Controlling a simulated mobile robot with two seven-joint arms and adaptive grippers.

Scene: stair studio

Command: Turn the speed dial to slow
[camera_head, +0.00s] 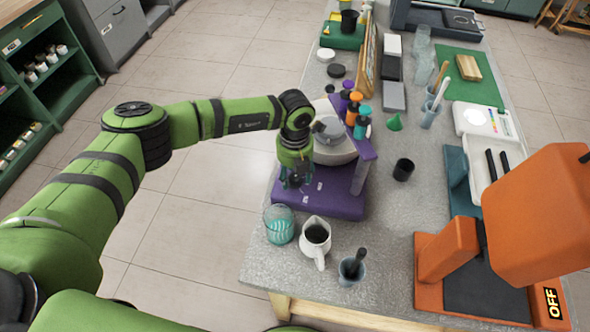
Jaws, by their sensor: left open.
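A purple machine (345,203) with a pale round bowl (338,150) and a grey disc on top stands at the left edge of the grey table. Small pale marks show on its purple front part. I cannot make out the speed dial; my left gripper covers part of this front area. My left gripper (296,184) is open and points down at the purple front, with its fingertips close to the surface. I cannot tell whether they touch anything. My right gripper is not in view.
In front of the machine stand a glass of teal liquid (279,224), a white pitcher (315,241) and a small grey cup (351,270). A black cup (403,169) is to the right. An orange machine (535,220) fills the right side. Colored bottles (361,124) stand behind.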

